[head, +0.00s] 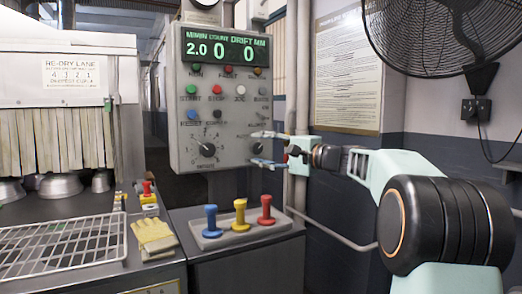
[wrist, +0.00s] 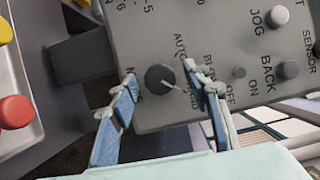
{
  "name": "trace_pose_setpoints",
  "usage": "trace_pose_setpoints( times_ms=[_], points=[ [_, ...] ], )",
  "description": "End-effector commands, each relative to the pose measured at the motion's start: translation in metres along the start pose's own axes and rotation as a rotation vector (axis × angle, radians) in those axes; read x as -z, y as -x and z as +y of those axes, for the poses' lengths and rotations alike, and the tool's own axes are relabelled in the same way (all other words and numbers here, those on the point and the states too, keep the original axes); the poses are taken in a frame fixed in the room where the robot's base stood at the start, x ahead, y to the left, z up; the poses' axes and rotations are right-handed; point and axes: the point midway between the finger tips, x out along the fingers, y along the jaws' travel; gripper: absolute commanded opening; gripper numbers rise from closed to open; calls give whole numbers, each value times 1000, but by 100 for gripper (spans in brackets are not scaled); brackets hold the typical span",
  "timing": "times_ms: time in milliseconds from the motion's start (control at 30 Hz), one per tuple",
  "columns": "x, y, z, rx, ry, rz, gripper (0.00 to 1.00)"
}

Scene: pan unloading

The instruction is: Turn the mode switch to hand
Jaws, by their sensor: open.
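The control panel (head: 225,110) stands upright in the middle of the head view. The mode switch, a round dark knob (wrist: 160,79), is on its face in the wrist view. A pale pointer line on the knob runs to the lower right, towards partly hidden lettering that seems to read HAND. AUTO is printed above right of the knob. My gripper (wrist: 160,73) is open, with one blue-padded finger on each side of the knob and gaps showing between. In the head view my gripper (head: 262,149) is at the panel's lower right; whether it touches the panel I cannot tell.
A larger dial (head: 208,150) sits left of my gripper. Blue, yellow and red levers (head: 240,214) stand on a ledge below. Gloves (head: 154,236) and a wire rack (head: 65,245) lie at left. A pipe (head: 297,100) and fan (head: 442,30) are at right.

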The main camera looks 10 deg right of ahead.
Motion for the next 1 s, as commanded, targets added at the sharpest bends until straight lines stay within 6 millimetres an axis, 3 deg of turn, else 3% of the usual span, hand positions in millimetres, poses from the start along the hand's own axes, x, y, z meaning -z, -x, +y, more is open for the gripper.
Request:
trace_pose_setpoints(
  times_ms=[167,400,600,800,1000],
  points=[
    [1,21,-1,-1,1,4,44],
    [1,73,0,0,0,5,44],
    [1,106,0,0,0,2,44],
    [0,119,0,0,0,1,44],
    [0,119,0,0,0,0,44]
  ],
)
